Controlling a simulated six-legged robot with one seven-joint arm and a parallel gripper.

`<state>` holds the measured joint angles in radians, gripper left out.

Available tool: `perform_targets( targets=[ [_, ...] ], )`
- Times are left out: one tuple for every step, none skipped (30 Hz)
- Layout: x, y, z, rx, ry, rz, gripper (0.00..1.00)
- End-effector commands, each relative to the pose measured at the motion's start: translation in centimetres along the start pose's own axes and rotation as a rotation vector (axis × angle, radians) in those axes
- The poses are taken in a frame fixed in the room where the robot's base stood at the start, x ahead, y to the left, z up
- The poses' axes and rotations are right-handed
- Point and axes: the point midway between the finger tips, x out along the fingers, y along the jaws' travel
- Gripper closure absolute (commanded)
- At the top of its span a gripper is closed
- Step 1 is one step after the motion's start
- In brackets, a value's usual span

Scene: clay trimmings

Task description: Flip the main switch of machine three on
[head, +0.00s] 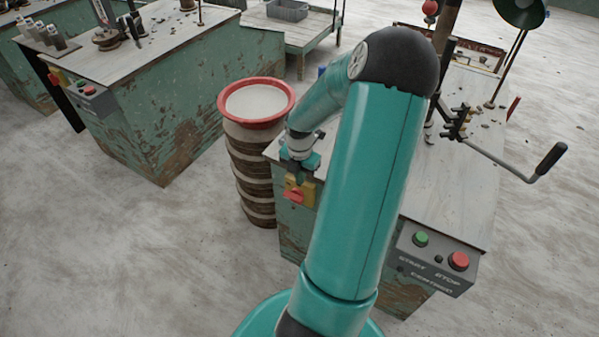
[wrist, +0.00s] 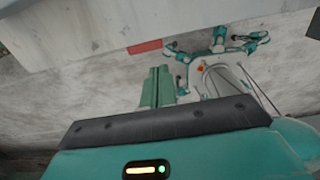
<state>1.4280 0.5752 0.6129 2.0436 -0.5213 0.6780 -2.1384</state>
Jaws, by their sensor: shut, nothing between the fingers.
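The switch (head: 293,190) is a red handle on a yellow plate, on the left end of the near green machine (head: 448,205). The red handle looks roughly level, slightly tilted. No machine number is legible. My gripper (head: 297,176) is just above the switch, at the machine's corner, and partly covers the plate; I cannot tell whether it touches. In the wrist view two green fingers (wrist: 157,87) lie side by side, shut and empty. A red strip (wrist: 146,47) shows just beyond their tips; I cannot tell whether it is the handle.
A control box (head: 435,262) with green and red buttons is on the machine's front. A stack of round containers with a red rim (head: 256,84) stands close left of my gripper. A crank handle (head: 550,158) sticks out right.

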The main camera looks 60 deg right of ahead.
Motion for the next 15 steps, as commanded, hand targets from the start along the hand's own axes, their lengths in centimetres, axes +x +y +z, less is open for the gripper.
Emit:
perform_targets(
  targets=[
    [1.1, 0.0, -0.1, -0.001, 0.005, -0.003, 1.0],
    [1.8, 0.0, -0.1, -0.001, 0.005, -0.002, 1.0],
    [2.5, 0.1, -0.2, -0.002, 0.004, -0.002, 1.0],
    [3.2, 0.1, -0.2, -0.001, 0.005, -0.002, 1.0],
    [3.7, 0.1, -0.2, -0.001, 0.004, -0.002, 1.0],
    [4.5, 0.1, -0.2, -0.002, 0.005, -0.002, 1.0],
    [5.1, 0.2, -0.3, -0.001, 0.005, -0.002, 1.0],
    [5.7, 0.2, -0.3, -0.002, 0.004, -0.002, 1.0],
    [6.4, 0.2, -0.3, -0.001, 0.005, -0.002, 1.0],
    [6.9, 0.2, -0.2, -0.001, 0.004, -0.002, 1.0],
    [7.4, 0.2, -0.2, -0.002, 0.003, -0.002, 1.0],
    [7.9, 0.2, -0.2, -0.002, 0.003, -0.002, 1.0],
    [8.2, 0.2, -0.2, -0.001, 0.003, -0.002, 1.0],
    [8.5, 0.2, -0.2, 0.0, 0.002, -0.001, 1.0],
    [8.9, 0.2, -0.2, 0.0, 0.002, -0.001, 1.0]
  ],
)
